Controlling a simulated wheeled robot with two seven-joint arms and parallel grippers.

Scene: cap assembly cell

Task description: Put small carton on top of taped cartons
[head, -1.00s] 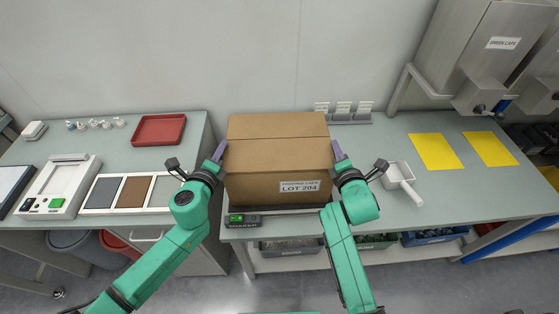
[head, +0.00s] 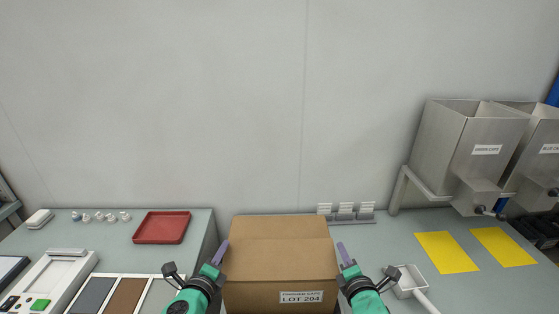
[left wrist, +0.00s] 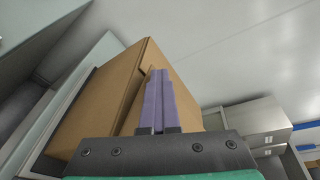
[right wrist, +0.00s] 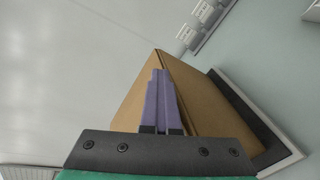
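A brown carton (head: 280,262) labelled LOT 204 stands at the front middle of the bench in the head view, its lower part cut off by the frame. A seam crosses its top. My left gripper (head: 221,252) is at its left side and my right gripper (head: 345,254) at its right side. The carton also shows behind the fingers in the left wrist view (left wrist: 104,105) and the right wrist view (right wrist: 205,105). Both pairs of purple fingers are together, with nothing between them. I cannot tell whether they touch the carton. No taped stack of cartons is seen.
A red tray (head: 162,227) lies on the left bench. A white scoop (head: 411,281) lies right of the carton. Yellow mats (head: 447,252) lie further right, below steel hoppers (head: 468,150). A small label rack (head: 346,214) stands behind. The wall above is bare.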

